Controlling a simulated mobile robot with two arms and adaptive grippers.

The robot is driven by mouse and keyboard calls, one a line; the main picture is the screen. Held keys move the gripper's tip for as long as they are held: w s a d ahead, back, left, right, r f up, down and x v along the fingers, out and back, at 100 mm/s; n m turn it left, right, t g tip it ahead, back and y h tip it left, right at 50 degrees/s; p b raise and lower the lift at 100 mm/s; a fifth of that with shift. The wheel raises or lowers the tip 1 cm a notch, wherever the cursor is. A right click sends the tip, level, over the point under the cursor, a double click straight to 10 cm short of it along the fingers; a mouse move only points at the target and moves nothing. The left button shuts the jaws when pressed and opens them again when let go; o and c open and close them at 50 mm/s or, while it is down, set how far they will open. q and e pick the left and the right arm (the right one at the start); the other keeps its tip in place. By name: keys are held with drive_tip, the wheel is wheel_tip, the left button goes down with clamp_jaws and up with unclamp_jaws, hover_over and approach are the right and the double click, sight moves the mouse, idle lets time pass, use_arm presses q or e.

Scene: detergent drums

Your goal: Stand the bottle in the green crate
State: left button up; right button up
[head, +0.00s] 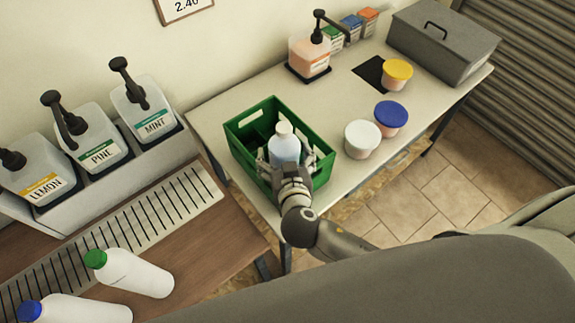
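The bottle (285,148), pale blue with a cream cap, is upright inside the green crate (238,127) on the pale table. It is in the front part of the crate; its base is hidden by the gripper and the crate wall. My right gripper (288,158) reaches in over the front wall of the crate. Its fingers are spread on both sides of the bottle, and they look apart from it. Dark empty space shows in the crate behind the bottle. My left gripper is out of view.
White-lidded (362,139), blue-lidded (391,117) and yellow-lidded (397,74) tubs stand right of the crate. A pink pump dispenser (309,57) and a grey box (443,45) are farther back. Two white bottles lie by the slotted drain (115,240) at left, below labelled pump drums (92,140).

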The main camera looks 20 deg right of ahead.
drive_tip(key=b+v, duration=0.3)
drive_tip(key=v, duration=0.9)
